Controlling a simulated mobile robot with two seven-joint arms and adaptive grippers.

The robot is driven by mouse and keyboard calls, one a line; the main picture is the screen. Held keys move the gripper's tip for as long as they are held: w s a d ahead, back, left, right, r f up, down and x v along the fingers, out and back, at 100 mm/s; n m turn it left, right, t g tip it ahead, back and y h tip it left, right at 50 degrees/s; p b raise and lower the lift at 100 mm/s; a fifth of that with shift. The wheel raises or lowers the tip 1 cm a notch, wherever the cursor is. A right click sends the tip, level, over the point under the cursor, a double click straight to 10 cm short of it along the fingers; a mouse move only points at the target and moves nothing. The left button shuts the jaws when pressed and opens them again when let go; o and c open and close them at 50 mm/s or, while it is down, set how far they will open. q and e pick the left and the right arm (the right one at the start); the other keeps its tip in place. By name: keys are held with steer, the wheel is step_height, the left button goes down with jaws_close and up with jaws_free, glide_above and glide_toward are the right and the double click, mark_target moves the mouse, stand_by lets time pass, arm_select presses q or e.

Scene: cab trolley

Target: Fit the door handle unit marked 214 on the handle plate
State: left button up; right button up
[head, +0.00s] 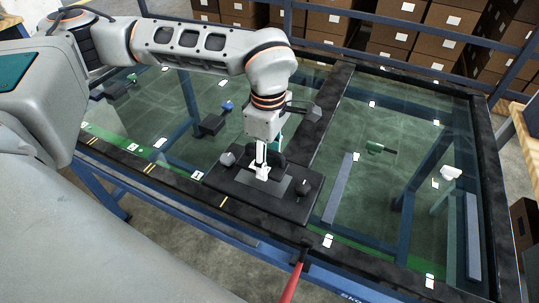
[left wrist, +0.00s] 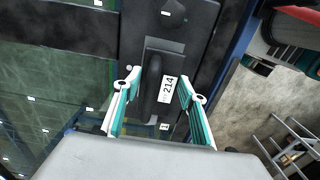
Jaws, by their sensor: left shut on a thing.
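The door handle unit (left wrist: 151,86), a dark grip on a grey base with a white label reading 214, shows in the left wrist view. In the head view its grey base (head: 278,187) appears at the black handle plate (head: 232,185), near the front edge of the trolley. The plate also shows in the left wrist view (left wrist: 200,20). My left gripper (head: 262,168) points down and is shut on the unit, with its white and teal fingers (left wrist: 160,98) on both sides of the grip. I cannot tell whether the base touches the plate. My right gripper is not in view.
A red bar (head: 292,283) projects at the front edge. Cartons (head: 400,38) stand behind.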

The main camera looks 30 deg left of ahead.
mark_target(269, 165)
arm_select(q)
steer(key=shift+f+b, duration=0.95)
steer(key=shift+f, duration=1.2)
steer(key=o, duration=1.4)
steer(key=shift+c, duration=0.2)
step_height(269, 165, up, 11)
steer(key=shift+f, duration=0.15)
steer(key=shift+r, duration=0.6)
